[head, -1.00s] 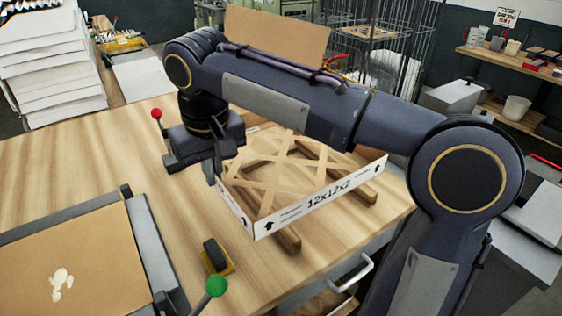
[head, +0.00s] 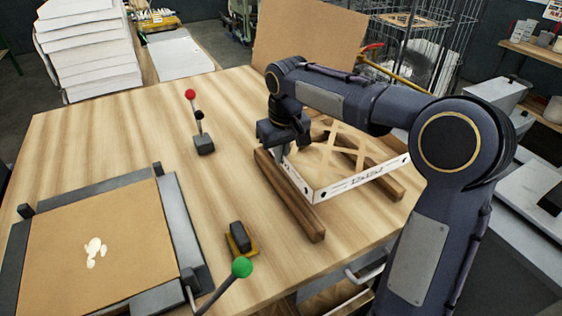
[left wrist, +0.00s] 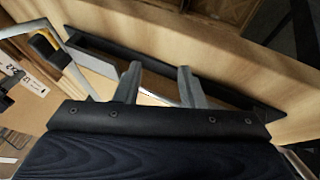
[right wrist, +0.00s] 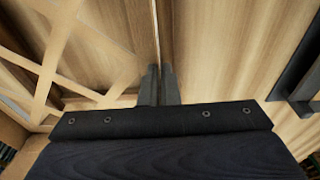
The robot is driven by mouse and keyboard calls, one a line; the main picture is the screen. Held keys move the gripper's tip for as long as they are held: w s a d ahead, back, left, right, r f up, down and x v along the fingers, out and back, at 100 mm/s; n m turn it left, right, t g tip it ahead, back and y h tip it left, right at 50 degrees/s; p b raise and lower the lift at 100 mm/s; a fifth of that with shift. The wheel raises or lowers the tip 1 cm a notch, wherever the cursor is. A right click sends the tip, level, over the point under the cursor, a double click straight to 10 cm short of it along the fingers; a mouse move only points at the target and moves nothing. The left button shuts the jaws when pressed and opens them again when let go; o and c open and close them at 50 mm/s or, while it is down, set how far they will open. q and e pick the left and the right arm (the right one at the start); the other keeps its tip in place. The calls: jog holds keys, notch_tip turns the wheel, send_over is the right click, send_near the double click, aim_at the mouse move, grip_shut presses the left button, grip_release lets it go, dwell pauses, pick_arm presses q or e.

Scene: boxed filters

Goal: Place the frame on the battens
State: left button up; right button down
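The frame (head: 360,181) is a shallow square with white printed walls and a tan lattice. It lies level at the left and right battens; I cannot tell whether it touches them. The left batten (head: 303,218), a dark wooden strip, shows along the frame's left side. The right batten (head: 386,183) sticks out past the frame's front wall. My right gripper (head: 284,152) is at the frame's left wall. In the right wrist view its fingers (right wrist: 160,84) are close together around that thin wall, beside the lattice (right wrist: 48,75). My left gripper (left wrist: 158,80) is open and empty.
A dark-edged fixture with a brown board (head: 60,245) fills the table's front left. A large cardboard sheet (head: 310,40) stands behind. The table's middle left is clear.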

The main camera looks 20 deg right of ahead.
jog(key=shift+f, duration=1.5)
jog(key=shift+f, duration=0.2)
jog(key=c, duration=1.7)
grip_release()
jog(key=shift+r, duration=0.15)
